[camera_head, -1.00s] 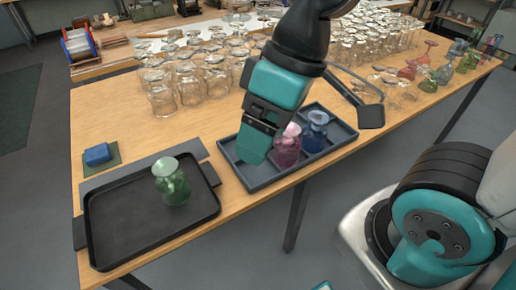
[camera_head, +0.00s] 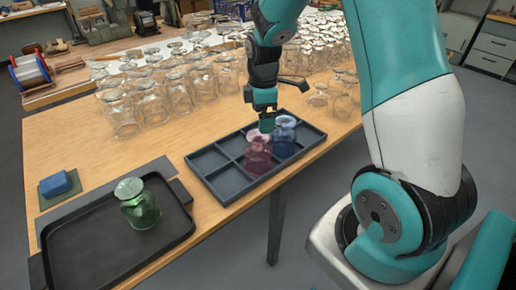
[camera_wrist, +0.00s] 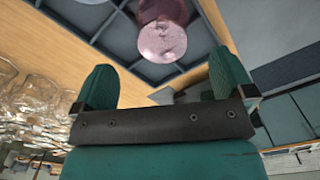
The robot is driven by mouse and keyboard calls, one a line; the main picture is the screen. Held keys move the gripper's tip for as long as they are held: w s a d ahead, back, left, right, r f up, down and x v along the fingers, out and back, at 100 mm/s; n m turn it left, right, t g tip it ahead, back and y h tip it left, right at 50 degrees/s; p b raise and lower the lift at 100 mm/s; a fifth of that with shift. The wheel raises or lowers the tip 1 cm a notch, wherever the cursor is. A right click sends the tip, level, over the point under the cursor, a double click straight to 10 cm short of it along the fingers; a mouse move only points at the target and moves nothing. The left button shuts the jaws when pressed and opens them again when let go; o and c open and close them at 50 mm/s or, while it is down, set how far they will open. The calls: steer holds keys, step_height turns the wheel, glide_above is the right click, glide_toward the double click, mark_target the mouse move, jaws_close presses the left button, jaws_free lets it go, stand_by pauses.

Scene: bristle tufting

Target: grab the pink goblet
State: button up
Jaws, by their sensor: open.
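The pink goblet (camera_head: 257,155) stands in a front compartment of the dark divided tray (camera_head: 213,180). In the wrist view the pink goblet (camera_wrist: 163,38) shows at the top, just beyond the fingertips and centred between them. A blue goblet (camera_head: 285,138) stands right beside the pink one in the tray.
A green goblet (camera_head: 138,205) stands on a black tray (camera_head: 90,250) at the left. A blue block (camera_head: 60,183) lies on a green pad. Many clear glasses (camera_head: 175,88) crowd the table behind the divided tray. The tray's left compartments are empty.

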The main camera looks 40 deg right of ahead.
mark_target(260, 141)
steer(key=f, duration=0.3)
steer(key=f+p, duration=0.1)
steer(key=f, duration=0.5)
steer(key=shift+w+a+f, duration=0.1)
steer(key=shift+a+f, duration=0.05)
steer(key=shift+a, duration=0.1)
steer(key=c, duration=1.2)
